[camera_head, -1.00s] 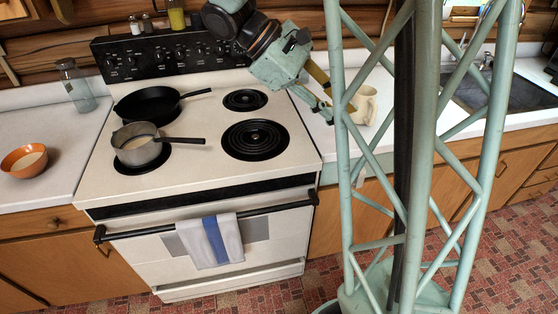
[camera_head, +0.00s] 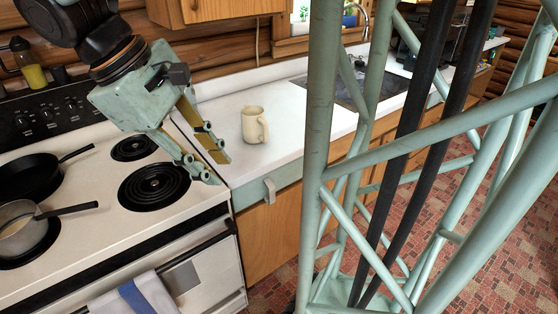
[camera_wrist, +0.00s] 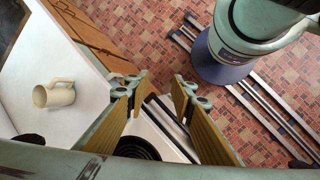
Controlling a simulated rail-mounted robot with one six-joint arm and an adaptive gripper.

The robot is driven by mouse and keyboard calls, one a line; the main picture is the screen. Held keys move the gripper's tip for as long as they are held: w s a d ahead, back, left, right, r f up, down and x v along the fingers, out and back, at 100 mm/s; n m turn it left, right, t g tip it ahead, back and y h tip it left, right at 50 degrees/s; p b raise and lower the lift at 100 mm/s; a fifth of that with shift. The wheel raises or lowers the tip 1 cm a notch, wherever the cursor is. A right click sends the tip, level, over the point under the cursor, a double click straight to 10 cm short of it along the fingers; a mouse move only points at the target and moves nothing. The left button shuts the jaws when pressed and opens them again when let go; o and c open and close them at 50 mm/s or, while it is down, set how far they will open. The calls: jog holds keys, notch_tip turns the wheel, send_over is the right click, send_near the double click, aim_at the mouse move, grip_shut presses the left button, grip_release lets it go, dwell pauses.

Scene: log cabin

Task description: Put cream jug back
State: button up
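The cream jug (camera_head: 254,125) stands upright on the white counter to the right of the stove in the head view, its handle toward the right. It also shows in the wrist view (camera_wrist: 54,94) at the left, on the counter. My gripper (camera_head: 219,169) is over the right edge of the stove, left of the jug and apart from it. In the wrist view my gripper (camera_wrist: 159,84) has its two fingers well apart with nothing between them.
A black frying pan (camera_head: 28,177) and a saucepan (camera_head: 18,235) stand on the stove's left burners. The sink (camera_head: 345,88) lies farther right along the counter. The white counter (camera_head: 285,115) around the jug is clear. A towel hangs on the oven handle.

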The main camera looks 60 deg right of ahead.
jog(key=s+a+r+m+t+y, duration=0.1)
jog(key=s+a+r+t+y, duration=0.1)
jog(key=a, duration=0.5)
jog(key=s+a+r+m+t+y, duration=0.1)
jog(key=s+a+r+t+y, duration=0.1)
jog(key=a, duration=0.6)
jog(key=shift+s+r+t, duration=0.5)
jog(key=shift+s+t, duration=0.8)
jog(key=shift+s, duration=0.25)
